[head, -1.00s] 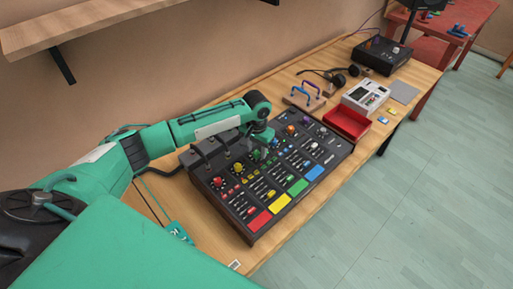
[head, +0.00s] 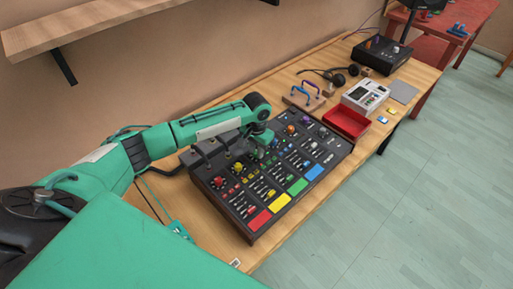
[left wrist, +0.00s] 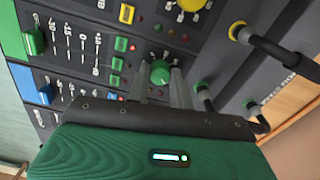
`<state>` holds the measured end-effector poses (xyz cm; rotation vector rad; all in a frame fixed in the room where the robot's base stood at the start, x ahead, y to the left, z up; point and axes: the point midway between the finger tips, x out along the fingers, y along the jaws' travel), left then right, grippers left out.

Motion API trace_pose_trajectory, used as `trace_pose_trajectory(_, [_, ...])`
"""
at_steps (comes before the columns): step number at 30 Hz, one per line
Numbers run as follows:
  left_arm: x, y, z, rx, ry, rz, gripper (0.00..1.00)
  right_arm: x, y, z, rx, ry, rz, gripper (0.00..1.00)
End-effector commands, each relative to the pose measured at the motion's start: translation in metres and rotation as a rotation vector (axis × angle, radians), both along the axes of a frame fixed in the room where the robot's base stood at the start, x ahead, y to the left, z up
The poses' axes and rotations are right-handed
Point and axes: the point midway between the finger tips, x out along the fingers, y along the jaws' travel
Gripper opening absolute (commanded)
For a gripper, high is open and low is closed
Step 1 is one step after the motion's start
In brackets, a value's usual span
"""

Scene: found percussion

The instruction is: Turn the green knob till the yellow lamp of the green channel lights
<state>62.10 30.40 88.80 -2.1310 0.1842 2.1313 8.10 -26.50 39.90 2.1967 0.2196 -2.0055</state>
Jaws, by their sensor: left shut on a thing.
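The green knob (left wrist: 160,72) sits on the black mixer panel (head: 247,231), between the two fingers of my left gripper (left wrist: 162,84) in the left wrist view. The fingers are shut on the knob. In the head view my left gripper (head: 257,153) reaches down to the middle of the panel and hides the knob. Green buttons (left wrist: 117,64) lie beside the knob, with a small red light (left wrist: 132,47) glowing near them. I cannot make out a lit yellow lamp in the green channel. My right gripper is not in view.
A yellow knob (left wrist: 193,4) and a cable plug with a yellow ring (left wrist: 239,32) are close to the gripper. Black cables run along the panel's back edge. A red tray (head: 346,123) and a white device (head: 366,96) stand beyond the panel.

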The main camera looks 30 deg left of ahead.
Motion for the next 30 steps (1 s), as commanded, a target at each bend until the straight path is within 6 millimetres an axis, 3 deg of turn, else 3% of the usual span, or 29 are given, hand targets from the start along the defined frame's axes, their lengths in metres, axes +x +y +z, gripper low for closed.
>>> trace_pose_trajectory(12, [0.000,-0.001,0.003,-0.001,0.000,-0.277,0.00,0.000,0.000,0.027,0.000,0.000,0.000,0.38])
trace_pose_trajectory(30, [0.001,0.000,0.001,0.001,-0.002,-0.440,0.00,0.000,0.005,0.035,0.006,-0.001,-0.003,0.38])
